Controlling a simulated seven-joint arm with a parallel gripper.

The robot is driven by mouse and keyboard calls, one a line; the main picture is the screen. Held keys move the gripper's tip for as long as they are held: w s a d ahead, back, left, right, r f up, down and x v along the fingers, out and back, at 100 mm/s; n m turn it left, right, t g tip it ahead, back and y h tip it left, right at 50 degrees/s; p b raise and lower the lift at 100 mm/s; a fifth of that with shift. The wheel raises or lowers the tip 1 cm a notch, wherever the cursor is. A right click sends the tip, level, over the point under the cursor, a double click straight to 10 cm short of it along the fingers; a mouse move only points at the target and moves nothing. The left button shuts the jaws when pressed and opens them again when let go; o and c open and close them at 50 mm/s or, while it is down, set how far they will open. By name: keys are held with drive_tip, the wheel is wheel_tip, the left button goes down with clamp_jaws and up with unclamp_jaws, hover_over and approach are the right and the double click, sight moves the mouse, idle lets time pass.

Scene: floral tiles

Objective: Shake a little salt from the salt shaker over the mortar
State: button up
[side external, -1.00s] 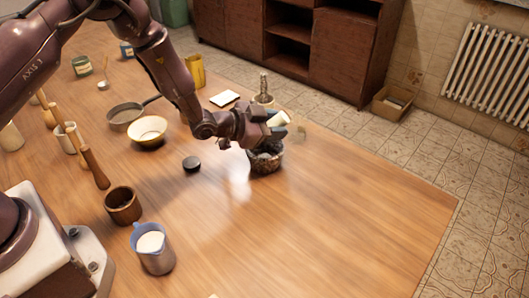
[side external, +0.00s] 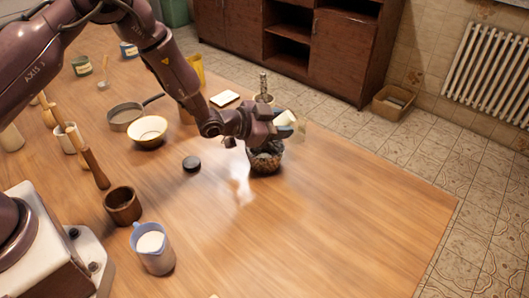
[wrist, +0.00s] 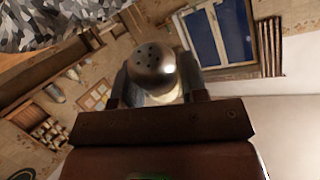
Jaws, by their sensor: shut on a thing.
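My gripper (side external: 280,127) is shut on the salt shaker (side external: 286,118), over the dark stone mortar (side external: 265,160) in the side view. The shaker is a pale body partly hidden by the fingers. In the wrist view the shaker (wrist: 153,70) shows its rounded metal cap with several holes, between the two fingers. A grey patterned surface at the top left of the wrist view looks like part of the mortar (wrist: 45,20). The inside of the mortar is mostly hidden by my gripper in the side view.
The table's right front is clear.

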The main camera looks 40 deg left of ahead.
drive_tip(key=shift+s+a, duration=0.35)
drive_tip(key=shift+s, duration=0.3)
drive_tip(key=shift+w+d, duration=0.3)
drive_tip(key=shift+w, duration=0.2)
drive_tip(key=shift+w+d, duration=0.25)
drive_tip(key=shift+w, duration=0.25)
drive_tip(key=shift+s+a, duration=0.3)
drive_tip(key=shift+s, duration=0.2)
drive_tip(key=shift+s+a, duration=0.25)
drive_tip(key=shift+s, duration=0.25)
drive_tip(key=shift+r, duration=0.1)
drive_tip(key=shift+r, duration=2.45)
drive_tip(key=shift+d, duration=0.1)
